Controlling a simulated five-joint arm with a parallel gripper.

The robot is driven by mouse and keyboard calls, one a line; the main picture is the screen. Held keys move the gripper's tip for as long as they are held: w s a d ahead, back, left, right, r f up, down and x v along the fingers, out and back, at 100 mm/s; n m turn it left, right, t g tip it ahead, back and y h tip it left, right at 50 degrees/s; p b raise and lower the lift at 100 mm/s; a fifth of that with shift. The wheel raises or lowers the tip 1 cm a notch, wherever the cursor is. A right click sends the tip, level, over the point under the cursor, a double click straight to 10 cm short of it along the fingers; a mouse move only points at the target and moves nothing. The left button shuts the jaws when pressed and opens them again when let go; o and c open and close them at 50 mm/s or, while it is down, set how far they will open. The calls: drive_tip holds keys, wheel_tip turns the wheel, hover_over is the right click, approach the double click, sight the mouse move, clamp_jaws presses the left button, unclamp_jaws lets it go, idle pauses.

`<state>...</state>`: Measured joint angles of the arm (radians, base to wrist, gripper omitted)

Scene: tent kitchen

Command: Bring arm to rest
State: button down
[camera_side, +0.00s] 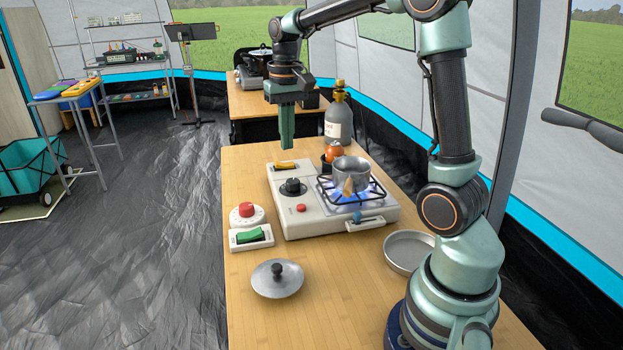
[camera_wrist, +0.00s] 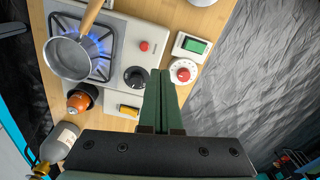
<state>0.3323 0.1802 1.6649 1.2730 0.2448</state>
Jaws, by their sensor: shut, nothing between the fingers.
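My gripper (camera_side: 286,146) is shut and empty, pointing down above the far left part of the wooden table (camera_side: 245,324). In the wrist view my gripper (camera_wrist: 161,72) shows its two green fingers pressed together, in front of the stove's black knob (camera_wrist: 135,77). My arm reaches up from its base at the right and over the table. The stove (camera_side: 300,230) stands below and to the right of the fingers, with a blue flame lit. A small metal pot (camera_side: 351,170) with a wooden handle sits on its burner grate.
A pot lid (camera_side: 277,279) lies at the table's front. A round metal pan (camera_side: 409,249) is beside my base. A red-knobbed dial (camera_side: 247,215) and a green switch (camera_side: 251,236) are at the left edge. A grey bottle (camera_side: 339,122) and an orange-topped jar (camera_side: 333,153) stand behind the stove.

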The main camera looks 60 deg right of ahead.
drive_tip(key=s+a+n+t, duration=0.5)
drive_tip(key=s+a, duration=0.5)
drive_tip(key=a, duration=0.3)
drive_tip(key=shift+s+a+r+n, duration=0.25)
drive_tip(key=shift+r+n, duration=0.2)
drive_tip(key=shift+n, duration=0.35)
